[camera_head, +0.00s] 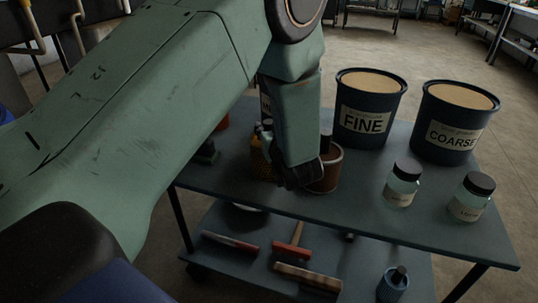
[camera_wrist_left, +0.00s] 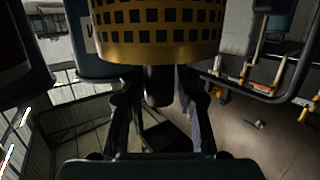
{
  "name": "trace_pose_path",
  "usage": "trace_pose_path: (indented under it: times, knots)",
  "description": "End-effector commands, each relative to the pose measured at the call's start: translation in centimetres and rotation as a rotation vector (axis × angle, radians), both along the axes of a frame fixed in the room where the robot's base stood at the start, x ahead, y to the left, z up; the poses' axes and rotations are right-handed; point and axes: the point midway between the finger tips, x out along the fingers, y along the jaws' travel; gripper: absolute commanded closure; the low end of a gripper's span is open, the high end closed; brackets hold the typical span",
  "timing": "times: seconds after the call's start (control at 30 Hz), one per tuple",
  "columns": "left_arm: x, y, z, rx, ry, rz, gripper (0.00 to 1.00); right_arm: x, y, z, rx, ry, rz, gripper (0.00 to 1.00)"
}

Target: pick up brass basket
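The brass basket (camera_wrist_left: 160,40) fills the top middle of the left wrist view, a gold band with rows of square holes above a plain rim. In the head view a small yellow-gold part of the basket (camera_head: 260,162) shows on the cart, mostly hidden behind my left arm. My left gripper (camera_head: 303,178) is low over the cart beside it, pointing down. In the left wrist view its fingers (camera_wrist_left: 160,112) stand apart, with a dark piece between them just below the basket rim. I see no clear grip. My right gripper is not in view.
A brown tin (camera_head: 328,170) stands close right of my gripper. Buckets marked FINE (camera_head: 365,122) and COARSE (camera_head: 452,135) stand behind, with two lidded jars (camera_head: 402,185) (camera_head: 470,199) to the right. The cart top's front right (camera_head: 440,230) is clear.

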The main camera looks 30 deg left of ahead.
Motion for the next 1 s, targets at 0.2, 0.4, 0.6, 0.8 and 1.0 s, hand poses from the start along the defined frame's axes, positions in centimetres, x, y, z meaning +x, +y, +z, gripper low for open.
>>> trace_pose_path:
  times: [0.2, 0.4, 0.6, 0.8, 1.0]
  knots:
    - [-0.01, -0.01, -0.03, 0.000, 0.000, 0.000, 0.89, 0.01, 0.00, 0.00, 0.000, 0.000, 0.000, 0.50]
    - [-0.02, -0.01, -0.05, 0.000, 0.001, 0.000, 1.00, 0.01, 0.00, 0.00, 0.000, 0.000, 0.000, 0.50]
    - [-0.04, -0.01, -0.05, 0.000, 0.001, 0.000, 1.00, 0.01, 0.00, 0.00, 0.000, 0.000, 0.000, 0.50]
    - [0.00, 0.00, 0.02, 0.001, -0.001, 0.000, 1.00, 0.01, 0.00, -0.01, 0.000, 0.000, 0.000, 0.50]
    - [0.00, 0.00, 0.17, 0.001, -0.001, 0.000, 1.00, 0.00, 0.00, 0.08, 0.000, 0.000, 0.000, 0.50]
